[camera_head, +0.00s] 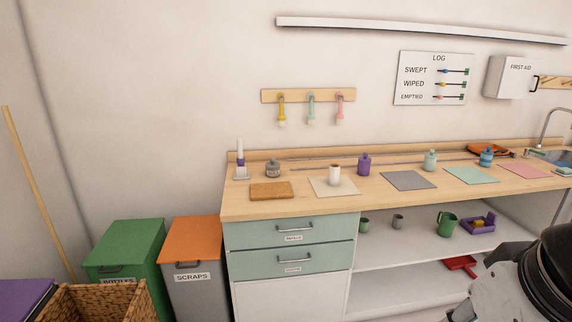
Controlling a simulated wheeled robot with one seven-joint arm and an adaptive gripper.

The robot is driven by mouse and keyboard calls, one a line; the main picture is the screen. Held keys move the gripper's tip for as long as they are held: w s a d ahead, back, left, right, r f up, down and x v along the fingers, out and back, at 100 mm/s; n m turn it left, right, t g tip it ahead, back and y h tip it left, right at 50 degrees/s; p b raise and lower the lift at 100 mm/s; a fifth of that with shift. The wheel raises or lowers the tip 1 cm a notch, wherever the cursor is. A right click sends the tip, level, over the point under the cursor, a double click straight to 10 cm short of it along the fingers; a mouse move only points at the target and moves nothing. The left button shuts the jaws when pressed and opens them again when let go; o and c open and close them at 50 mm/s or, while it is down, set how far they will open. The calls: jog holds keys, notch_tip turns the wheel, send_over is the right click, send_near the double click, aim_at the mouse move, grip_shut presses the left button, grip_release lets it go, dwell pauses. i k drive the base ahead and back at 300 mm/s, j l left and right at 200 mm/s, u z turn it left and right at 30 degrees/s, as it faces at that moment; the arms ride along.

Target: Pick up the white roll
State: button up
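The white roll (334,174) stands upright on a beige mat (347,191) on the wooden counter. It is a short white cylinder with a brownish top. The end of my arm shows at the lower right corner, in front of the shelves and well apart from the roll. Dark parts of my gripper (490,283) seem to show there, but the fingertips cannot be made out. I cannot see whether it is open or shut, or whether it holds anything.
On the wooden counter (290,208), a brown board (271,190) and a grey jar (273,168) are left of the roll. A purple bottle (364,164) stands close behind right. A grey mat (408,180) lies bare to the right. Bins (190,250) stand left of the drawers.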

aim_at(334, 169)
jog(key=i+j, duration=0.1)
jog(key=i, duration=2.35)
jog(key=z, duration=0.05)
